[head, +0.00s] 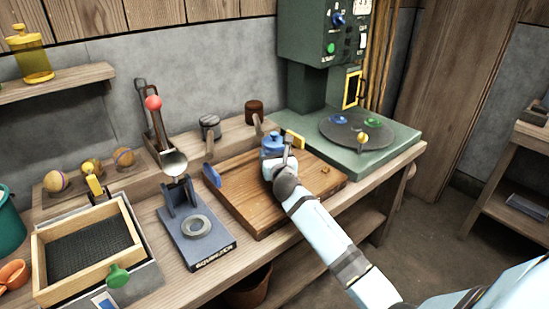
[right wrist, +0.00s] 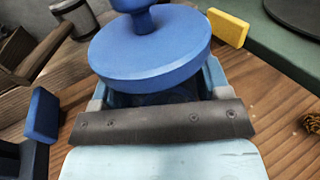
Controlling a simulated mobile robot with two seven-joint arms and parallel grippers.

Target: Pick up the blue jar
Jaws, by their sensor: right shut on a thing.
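The blue jar (head: 272,144) has a wide round lid with a knob and is at the back part of the wooden board (head: 243,212). In the right wrist view its blue lid (right wrist: 150,50) fills the upper middle, right in front of the gripper. My right gripper (head: 273,160) reaches the jar from the front and is shut on it. The jar is upright; the gripper hides its lower body, so I cannot tell whether it touches the board. My left gripper is not in view.
A green machine with a round plate (head: 357,133) stands right behind.

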